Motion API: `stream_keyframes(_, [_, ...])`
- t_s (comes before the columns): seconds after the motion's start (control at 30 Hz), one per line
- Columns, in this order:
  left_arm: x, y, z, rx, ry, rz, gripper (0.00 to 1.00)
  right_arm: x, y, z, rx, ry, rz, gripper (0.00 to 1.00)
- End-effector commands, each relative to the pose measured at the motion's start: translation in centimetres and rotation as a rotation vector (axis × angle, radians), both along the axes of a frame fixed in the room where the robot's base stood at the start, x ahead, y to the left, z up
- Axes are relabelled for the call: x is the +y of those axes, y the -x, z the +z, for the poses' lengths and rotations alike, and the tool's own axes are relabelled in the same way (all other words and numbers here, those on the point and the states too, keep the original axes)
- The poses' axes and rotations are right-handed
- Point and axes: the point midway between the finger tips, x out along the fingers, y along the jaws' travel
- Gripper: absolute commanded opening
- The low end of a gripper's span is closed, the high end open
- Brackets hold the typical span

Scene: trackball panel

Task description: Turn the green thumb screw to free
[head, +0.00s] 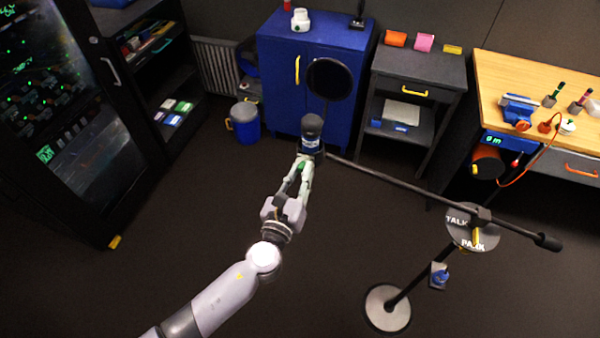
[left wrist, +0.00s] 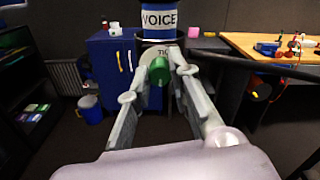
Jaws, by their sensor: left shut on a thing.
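The green thumb screw (left wrist: 157,71) sits below the blue microphone (left wrist: 159,20) with its VOICE label. A plate (left wrist: 171,52) behind the screw carries partly hidden lettering. My left gripper (head: 304,163) reaches up to the screw, with one finger on each side, and is shut on it. The screw is mostly hidden by the fingers in the head view. The microphone (head: 311,128) is at the end of a dark boom arm (head: 400,187), with a round black filter (head: 330,79) behind it. My right gripper is not in view.
The boom stand has a TALK/PARK disc (head: 461,229) and a round base (head: 387,308) at right. A blue cabinet (head: 283,70) stands behind the microphone, with a blue bin (head: 245,122) to its left. A wooden bench (head: 500,75) is at far right. The floor between is open.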

Motion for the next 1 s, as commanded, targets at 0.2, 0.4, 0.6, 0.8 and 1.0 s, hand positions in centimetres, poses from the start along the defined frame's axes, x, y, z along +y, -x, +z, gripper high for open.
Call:
stream_keyframes(0.2, [-0.02,0.01,-0.03,-0.001,-0.004,-0.001,0.0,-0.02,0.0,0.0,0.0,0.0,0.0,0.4])
stream_keyframes(0.4, [-0.02,0.02,-0.03,0.0,-0.003,-0.001,0.22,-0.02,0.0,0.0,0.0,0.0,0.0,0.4])
stream_keyframes(0.6, [-0.01,0.02,-0.04,0.0,-0.002,0.0,0.35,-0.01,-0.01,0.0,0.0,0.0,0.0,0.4])
stream_keyframes(0.8, [-0.01,0.01,-0.03,0.0,-0.002,0.0,0.4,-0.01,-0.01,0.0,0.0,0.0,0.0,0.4])
stream_keyframes(1.0, [0.07,0.25,-0.07,0.0,-0.002,0.0,0.4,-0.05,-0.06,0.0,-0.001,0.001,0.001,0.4])
